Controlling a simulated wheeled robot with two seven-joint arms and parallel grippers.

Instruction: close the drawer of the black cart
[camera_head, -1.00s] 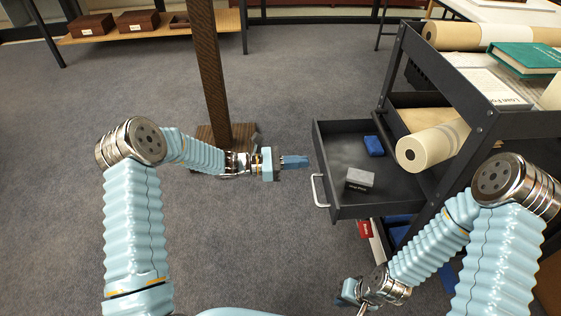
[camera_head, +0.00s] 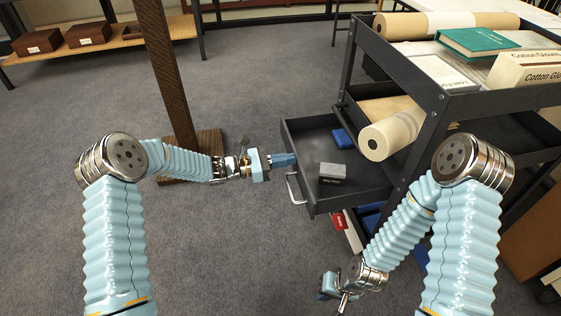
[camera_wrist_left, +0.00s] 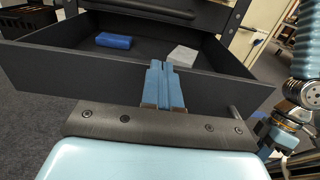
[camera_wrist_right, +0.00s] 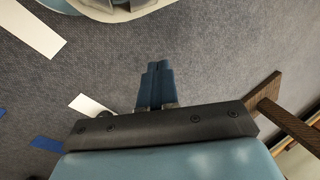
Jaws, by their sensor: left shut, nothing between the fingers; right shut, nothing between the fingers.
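The black cart (camera_head: 440,98) stands at the right in the head view. Its drawer (camera_head: 352,197) is pulled out toward the left and holds a grey box (camera_head: 332,171) and a blue box (camera_head: 342,138). A pale bar handle (camera_head: 292,188) is on the drawer front. My left gripper (camera_head: 290,160) is shut and empty at the drawer front, above the handle. In the left wrist view its fingertips (camera_wrist_left: 163,68) overlap the front panel (camera_wrist_left: 85,83); I cannot tell whether they touch. My right gripper (camera_head: 335,292) is shut and empty, low in front of the cart.
Rolled papers (camera_head: 390,135), a green book (camera_head: 478,41) and white boxes (camera_head: 525,68) are on the cart. A brown post (camera_head: 165,75) on a square base stands behind my left forearm. A low shelf with brown boxes (camera_head: 87,35) is at the far left. Carpet at the left is clear.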

